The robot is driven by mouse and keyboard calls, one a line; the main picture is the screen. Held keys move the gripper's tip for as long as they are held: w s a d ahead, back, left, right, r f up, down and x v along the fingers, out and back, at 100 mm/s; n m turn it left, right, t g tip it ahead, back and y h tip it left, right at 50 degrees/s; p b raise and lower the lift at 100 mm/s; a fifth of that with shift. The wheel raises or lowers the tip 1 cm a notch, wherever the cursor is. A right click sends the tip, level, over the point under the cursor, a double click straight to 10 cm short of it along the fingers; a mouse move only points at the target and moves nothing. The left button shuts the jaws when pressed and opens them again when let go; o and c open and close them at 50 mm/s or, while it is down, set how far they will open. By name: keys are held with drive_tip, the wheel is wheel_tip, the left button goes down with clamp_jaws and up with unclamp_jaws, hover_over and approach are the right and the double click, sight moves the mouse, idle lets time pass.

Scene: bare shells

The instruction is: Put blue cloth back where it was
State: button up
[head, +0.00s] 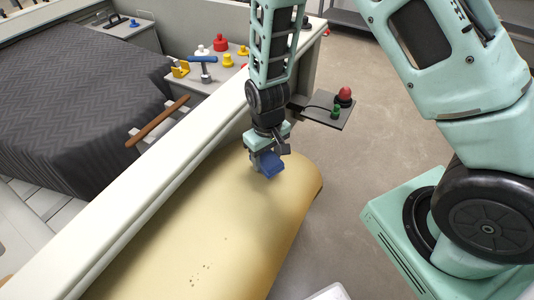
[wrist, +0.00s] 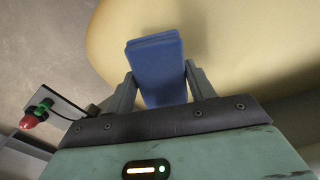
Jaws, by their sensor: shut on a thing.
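The blue cloth (wrist: 158,70) is a folded, flat-sided block. It sits between the two fingers of my gripper (wrist: 160,92) in the wrist view, and the gripper is shut on it. In the head view the cloth (head: 270,164) shows below my gripper (head: 262,158), over the far end of a rounded tan surface (head: 200,225). I cannot tell whether the cloth touches that surface.
A long white rail (head: 130,210) runs left of the tan surface. Beyond it are a dark patterned cover (head: 75,95) and a shelf with red, yellow and white knobs and a blue-handled hammer (head: 204,62). A small grey bracket (head: 322,112) holds red and green pieces. Grey floor lies right.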

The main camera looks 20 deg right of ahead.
sight(267, 157)
drive_tip(key=o, duration=0.9)
drive_tip(key=shift+f, duration=0.1)
wheel_tip(267, 157, up, 11)
drive_tip(key=b, duration=0.2)
drive_tip(key=s+a+r+n, duration=0.1)
drive_tip(key=s+a+r, duration=0.1)
drive_tip(key=s, duration=0.4)
drive_tip(key=s+a+r+n, duration=0.2)
drive_tip(key=s+r, duration=0.2)
drive_tip(key=s, duration=0.3)
drive_tip(key=s+a+r+n, duration=0.2)
drive_tip(key=s+r, duration=0.1)
drive_tip(key=s, duration=0.4)
drive_tip(key=shift+a+r+y, duration=0.2)
drive_tip(key=shift+r+y, duration=0.1)
wheel_tip(267, 157, down, 8)
drive_tip(key=b, duration=0.8)
drive_tip(key=shift+f+b, duration=0.1)
drive_tip(key=shift+b, duration=0.2)
